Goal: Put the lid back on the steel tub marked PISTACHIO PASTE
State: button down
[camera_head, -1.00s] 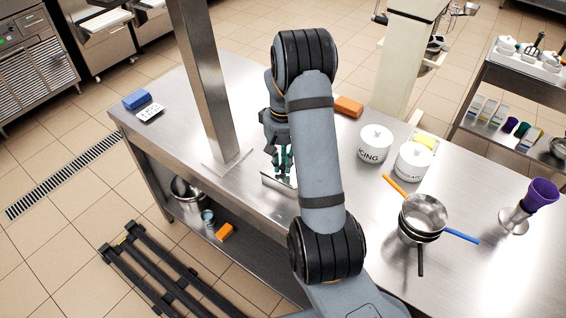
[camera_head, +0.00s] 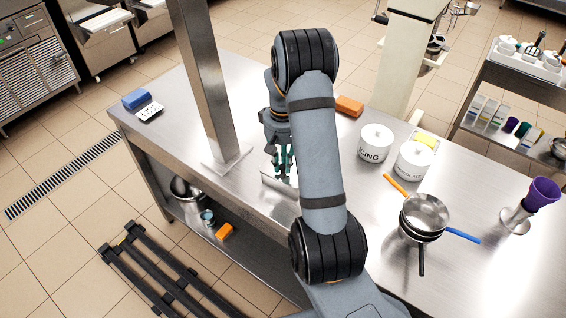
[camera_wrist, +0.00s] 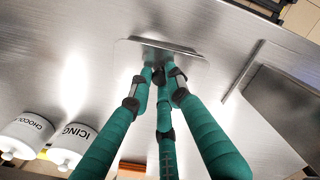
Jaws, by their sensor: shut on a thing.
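My gripper (camera_head: 283,164) is low over the steel counter, left of my forearm, which partly hides it. In the wrist view its green fingers (camera_wrist: 161,72) come together on a flat, rectangular steel piece that looks like the lid (camera_wrist: 160,44). A part of this piece also shows below the fingers in the head view (camera_head: 272,181). I cannot tell whether it touches the counter or is held just above it. No tub marked PISTACHIO PASTE can be made out; my arm hides part of the counter.
A steel post (camera_head: 205,80) stands close left of my gripper. White tubs marked ICING (camera_head: 375,147) and CHOCOLATE (camera_head: 413,163), an orange block (camera_head: 349,106) and stacked pans (camera_head: 424,212) are to the right.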

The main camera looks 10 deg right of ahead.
dwell(0.9)
jog(key=c, duration=1.6)
grip_release()
jog(key=shift+o, duration=1.3)
jog(key=shift+o, duration=1.3)
jog(key=shift+r+p, duration=2.6)
jog(key=shift+r, duration=0.9)
jog(key=shift+c, duration=0.9)
